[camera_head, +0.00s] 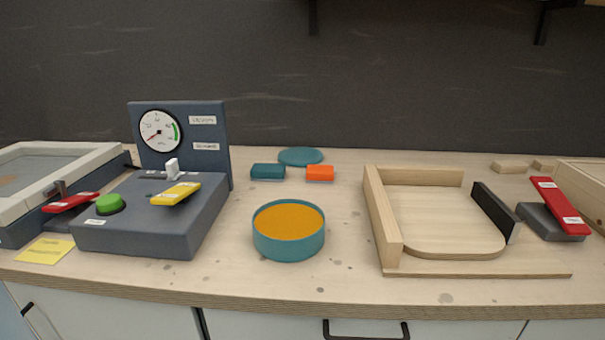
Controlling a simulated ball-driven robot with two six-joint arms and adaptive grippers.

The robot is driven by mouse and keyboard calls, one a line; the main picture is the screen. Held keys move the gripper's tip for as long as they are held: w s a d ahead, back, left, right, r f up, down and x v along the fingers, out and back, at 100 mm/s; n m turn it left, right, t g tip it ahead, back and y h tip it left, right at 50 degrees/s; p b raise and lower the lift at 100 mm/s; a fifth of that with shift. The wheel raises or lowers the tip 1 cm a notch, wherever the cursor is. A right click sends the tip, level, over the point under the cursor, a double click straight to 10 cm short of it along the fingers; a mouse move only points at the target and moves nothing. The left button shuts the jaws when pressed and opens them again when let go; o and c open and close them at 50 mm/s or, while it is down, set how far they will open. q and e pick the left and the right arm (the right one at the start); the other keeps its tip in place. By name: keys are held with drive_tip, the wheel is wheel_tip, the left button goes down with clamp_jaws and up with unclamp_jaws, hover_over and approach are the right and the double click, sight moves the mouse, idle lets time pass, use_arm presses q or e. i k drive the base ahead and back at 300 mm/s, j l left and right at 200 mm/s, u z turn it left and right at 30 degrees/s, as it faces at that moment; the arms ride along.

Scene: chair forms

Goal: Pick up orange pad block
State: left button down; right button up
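The orange pad block (319,173) is a small rectangular block with an orange top. It lies flat on the light wooden counter, towards the back and near the middle of the head view. A teal block (268,171) lies just to its left, with a narrow gap between them. A flat teal disc (301,156) lies behind the two blocks. Neither of my grippers shows in the head view.
A round teal tub with orange contents (289,229) stands in front of the blocks. A grey gauge console (150,215) is at left. A wooden form (383,218) is at right, beside a red-handled clamp (560,207). Bare counter lies right of the orange block.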

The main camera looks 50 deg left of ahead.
sight(315, 174)
drive_tip(key=u, duration=1.45)
